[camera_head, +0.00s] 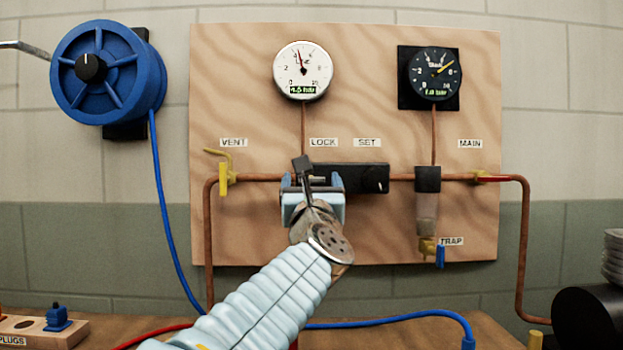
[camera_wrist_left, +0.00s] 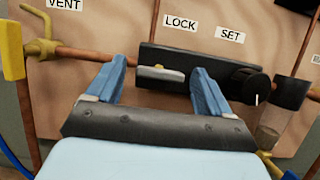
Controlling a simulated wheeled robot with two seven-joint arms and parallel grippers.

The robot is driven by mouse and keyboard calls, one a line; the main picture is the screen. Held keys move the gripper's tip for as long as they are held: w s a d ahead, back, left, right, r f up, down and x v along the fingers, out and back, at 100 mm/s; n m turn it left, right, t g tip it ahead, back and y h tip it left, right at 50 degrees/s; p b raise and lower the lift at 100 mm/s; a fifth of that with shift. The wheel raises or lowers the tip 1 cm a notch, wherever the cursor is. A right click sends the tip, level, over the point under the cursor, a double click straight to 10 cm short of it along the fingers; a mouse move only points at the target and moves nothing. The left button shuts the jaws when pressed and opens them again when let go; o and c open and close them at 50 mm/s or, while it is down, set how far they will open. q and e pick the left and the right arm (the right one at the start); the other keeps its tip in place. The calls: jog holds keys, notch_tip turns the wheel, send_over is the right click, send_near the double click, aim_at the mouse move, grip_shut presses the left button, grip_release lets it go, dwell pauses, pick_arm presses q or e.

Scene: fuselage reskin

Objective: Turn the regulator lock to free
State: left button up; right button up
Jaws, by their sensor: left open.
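The regulator (camera_head: 345,172) is a black block on the copper pipe of the wooden panel, under the LOCK (camera_head: 323,142) and SET (camera_head: 367,142) labels. Its lock shows in the left wrist view as a small pale lever (camera_wrist_left: 160,73), lying roughly level below the LOCK label. In the head view my gripper and wrist hide the lever. My left gripper (camera_head: 312,183) is at the regulator's left end, open. In the wrist view its blue fingers (camera_wrist_left: 157,82) stand on either side of the lever, with gaps visible. A black set knob (camera_wrist_left: 250,87) is right of the fingers. My right gripper is not in view.
The yellow VENT valve (camera_head: 228,178) is left of the gripper. A clear-bowled trap (camera_head: 427,210) and red MAIN handle (camera_head: 490,179) are to the right. White (camera_head: 303,70) and black (camera_head: 433,74) gauges sit above. A blue hose reel (camera_head: 108,73) hangs at left.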

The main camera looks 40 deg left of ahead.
pick_arm(q)
jog(key=shift+c, duration=0.2)
jog(key=c, duration=1)
jog(key=shift+s+a+r+m+h, duration=0.1)
jog(key=shift+m+h, duration=1.45)
jog(key=shift+m, duration=2.2)
jog(key=shift+a+r+m+h, duration=0.1)
jog(key=shift+m+h, duration=1.4)
jog(key=shift+m, duration=2.2)
jog(key=shift+s+r+m+h, duration=0.1)
jog(key=shift+m+h, duration=1.45)
jog(key=shift+m, duration=2.2)
